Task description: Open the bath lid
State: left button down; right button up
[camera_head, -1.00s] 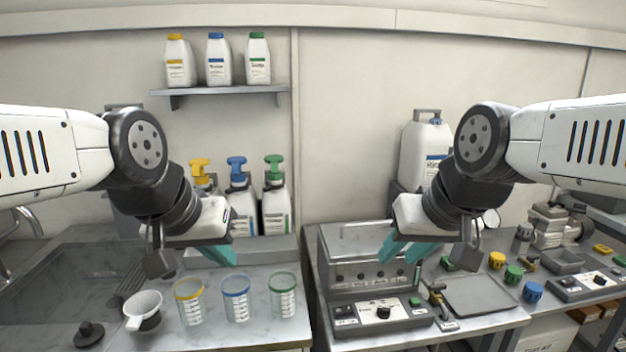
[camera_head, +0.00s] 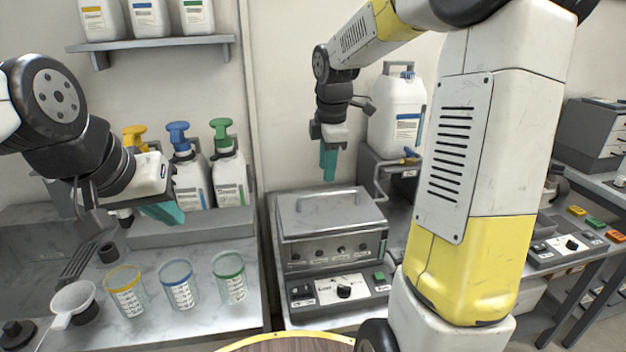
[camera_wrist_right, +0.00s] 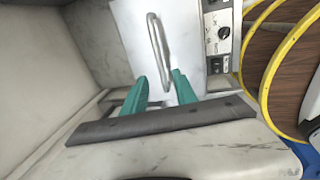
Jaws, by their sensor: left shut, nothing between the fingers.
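The bath is a grey metal box (camera_head: 331,252) with a closed flat lid (camera_head: 352,215) and a bar handle on top (camera_head: 318,196). My right gripper (camera_head: 328,176) is above the lid near the handle, with its teal fingers pointing down. Contact with the handle is not visible. My left gripper (camera_head: 164,213) is shut and empty over the left counter, away from the bath.
Yellow, blue and green beakers (camera_head: 177,286) stand on the counter left of the bath, with pump bottles (camera_head: 190,180) behind. A white canister (camera_head: 397,115) stands behind the bath. A control panel (camera_head: 340,290) is at its front. My right arm hides much of the right bench.

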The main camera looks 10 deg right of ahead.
aim_at(324, 195)
jog(key=f, duration=0.2)
jog(key=w+f, duration=0.1)
jog(key=f, duration=0.4)
jog(key=shift+w+f, duration=0.25)
grip_shut()
dwell(1.1)
